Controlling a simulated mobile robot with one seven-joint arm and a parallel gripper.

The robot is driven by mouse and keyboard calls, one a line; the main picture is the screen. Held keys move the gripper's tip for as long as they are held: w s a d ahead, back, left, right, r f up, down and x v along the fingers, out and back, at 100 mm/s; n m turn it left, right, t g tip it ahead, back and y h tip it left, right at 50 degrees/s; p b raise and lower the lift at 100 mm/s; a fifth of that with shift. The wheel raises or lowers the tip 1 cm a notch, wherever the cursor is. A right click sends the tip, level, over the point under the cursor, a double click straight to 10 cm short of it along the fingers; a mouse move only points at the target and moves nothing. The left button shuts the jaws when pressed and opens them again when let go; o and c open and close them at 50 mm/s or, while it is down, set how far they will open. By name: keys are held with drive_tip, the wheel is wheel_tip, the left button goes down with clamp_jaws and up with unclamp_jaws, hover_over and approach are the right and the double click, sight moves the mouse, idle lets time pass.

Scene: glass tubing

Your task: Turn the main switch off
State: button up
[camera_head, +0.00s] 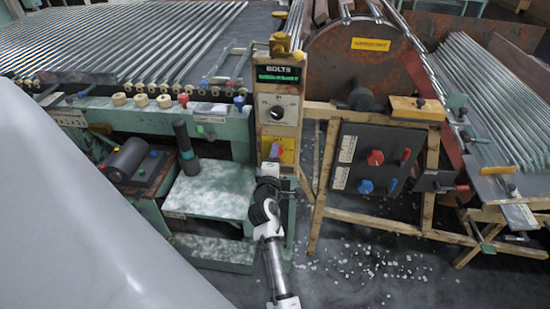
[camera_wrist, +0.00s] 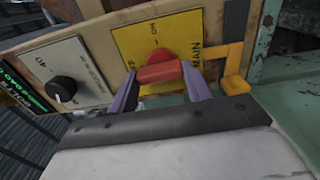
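The main switch (camera_wrist: 160,72) is a red knob with a red bar-shaped handle on a yellow plate (camera_wrist: 125,45) lettered "MAIN" and "ON". The plate also shows in the head view (camera_head: 289,152), low on the tan control panel. My gripper (camera_wrist: 160,76) has a purple finger at each end of the red handle, with no gap visible between fingers and handle. In the wrist view the handle lies nearly level across the picture, slightly tilted. In the head view my gripper (camera_head: 276,152) is in front of the yellow plate and partly hides the switch.
A black dial (camera_wrist: 62,90) on a white plate sits beside the yellow plate. A yellow bracket (camera_wrist: 232,72) sticks out on the other side. A black box (camera_head: 374,170) with red and blue knobs stands right of the panel. Pale debris lies on the floor.

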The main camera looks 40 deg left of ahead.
drive_tip(key=o, duration=0.5)
drive_tip(key=shift+c, duration=0.2)
drive_tip(key=b+v, duration=0.2)
drive_tip(key=v, duration=1.1)
drive_tip(key=shift+s+d+b, duration=0.25)
drive_tip(key=shift+s+b, duration=0.05)
